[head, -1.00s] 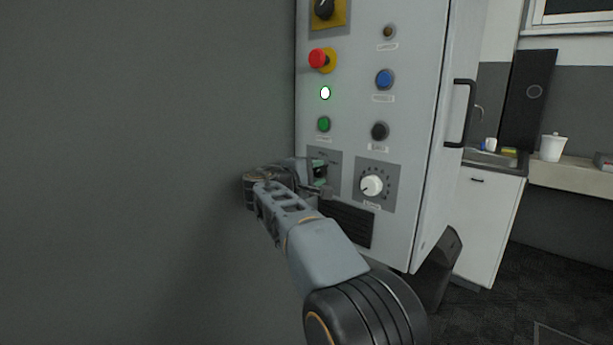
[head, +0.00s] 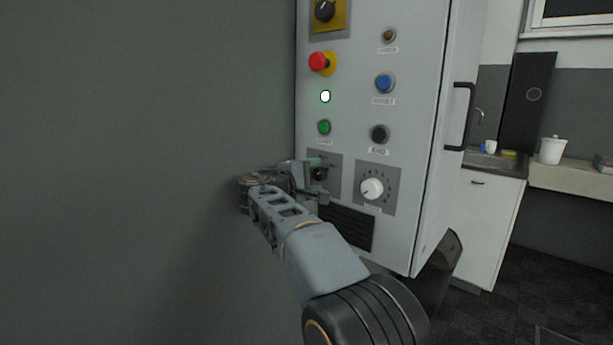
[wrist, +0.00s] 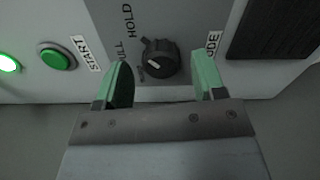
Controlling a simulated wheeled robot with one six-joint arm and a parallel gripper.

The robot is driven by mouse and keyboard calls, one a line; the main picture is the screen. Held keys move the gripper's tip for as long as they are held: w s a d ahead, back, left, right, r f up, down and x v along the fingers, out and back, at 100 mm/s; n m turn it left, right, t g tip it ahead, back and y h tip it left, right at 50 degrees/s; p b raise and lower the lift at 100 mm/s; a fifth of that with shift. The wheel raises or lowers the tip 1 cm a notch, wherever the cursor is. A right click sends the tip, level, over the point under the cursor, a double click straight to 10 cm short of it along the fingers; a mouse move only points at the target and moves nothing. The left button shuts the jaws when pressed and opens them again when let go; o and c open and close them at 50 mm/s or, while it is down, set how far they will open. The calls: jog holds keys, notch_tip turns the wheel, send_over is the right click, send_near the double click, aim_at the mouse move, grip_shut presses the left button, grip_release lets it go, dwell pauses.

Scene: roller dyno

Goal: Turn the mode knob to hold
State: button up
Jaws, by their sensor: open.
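The mode knob (wrist: 159,60) is black and round with a white pointer line, on a grey plate (wrist: 128,18) lettered HOLD and, partly hidden, "ULL" and "ODE". The white line lies on the side of the knob nearer my gripper, away from the word HOLD. My gripper (wrist: 164,72) is open, with one green-padded finger on each side of the knob. Gaps show between the knob and both fingers in the wrist view. In the head view my gripper (head: 319,180) is at the cabinet's lower left and partly covers the knob.
The grey cabinet (head: 405,235) carries a white dial (head: 371,189) right of my gripper and a dark vent (head: 346,226) below. A green START button (wrist: 57,56), a lit lamp (head: 325,96) and a red emergency button (head: 318,62) are above. A plain wall (head: 140,160) fills the left.

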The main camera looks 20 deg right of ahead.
jog(key=v, duration=1.3)
jog(key=shift+p, duration=0.35)
jog(key=shift+w+r, duration=0.1)
